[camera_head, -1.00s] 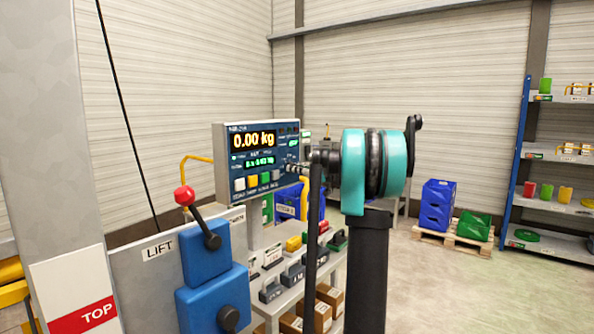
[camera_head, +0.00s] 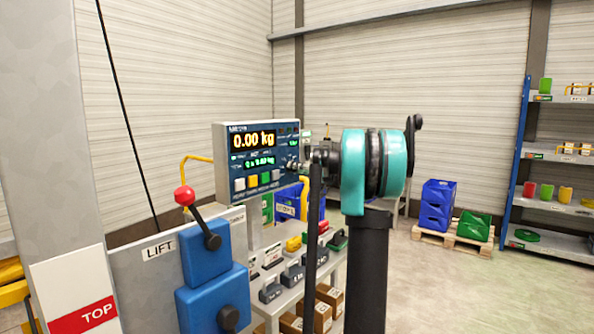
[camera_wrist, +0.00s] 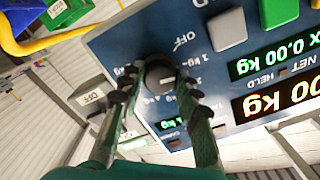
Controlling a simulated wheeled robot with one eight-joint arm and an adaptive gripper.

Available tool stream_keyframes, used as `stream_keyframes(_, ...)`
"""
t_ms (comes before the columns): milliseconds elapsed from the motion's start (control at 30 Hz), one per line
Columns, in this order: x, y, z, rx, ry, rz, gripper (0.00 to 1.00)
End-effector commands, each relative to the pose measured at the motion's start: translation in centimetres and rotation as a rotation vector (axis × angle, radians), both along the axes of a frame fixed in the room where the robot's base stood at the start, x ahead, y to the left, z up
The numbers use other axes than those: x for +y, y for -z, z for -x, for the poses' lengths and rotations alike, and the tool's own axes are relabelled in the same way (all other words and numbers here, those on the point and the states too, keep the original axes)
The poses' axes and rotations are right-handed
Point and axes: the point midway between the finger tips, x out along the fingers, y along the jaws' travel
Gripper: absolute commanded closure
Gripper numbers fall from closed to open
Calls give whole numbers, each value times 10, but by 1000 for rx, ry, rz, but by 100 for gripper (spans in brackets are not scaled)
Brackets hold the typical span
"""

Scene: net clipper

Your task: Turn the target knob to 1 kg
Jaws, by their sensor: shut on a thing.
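The weighing indicator panel (camera_head: 225,150) stands at the middle left in the head view, its large display (camera_head: 253,139) reading 0.00 kg. In the wrist view the panel (camera_wrist: 115,45) appears rotated. A dark round knob (camera_wrist: 160,76) with a light mark on its face sits there, with OFF and small kg labels around it. I cannot tell surely which label its mark meets. My gripper (camera_wrist: 161,82) is shut on this knob, one finger on each side. In the head view my gripper (camera_head: 303,166) is at the panel's right side, and the knob is mostly hidden.
A yellow bent tube (camera_head: 196,158) is beside the panel. Below is a bench with several small blocks (camera_head: 270,290). Blue crates (camera_head: 436,205) and shelves stand farther right.

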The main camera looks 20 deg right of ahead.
Motion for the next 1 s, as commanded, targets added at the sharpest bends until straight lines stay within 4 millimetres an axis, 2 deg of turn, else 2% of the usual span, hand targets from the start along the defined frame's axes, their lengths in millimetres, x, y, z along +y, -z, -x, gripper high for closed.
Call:
stream_keyframes(500,0,-1,-1,10,1,-20,97)
stream_keyframes(533,0,-1,-1,10,1,-20,64)
stream_keyframes(667,0,-1,-1,11,0,-19,48)
stream_keyframes(1000,-2,0,1,12,1,-17,47)
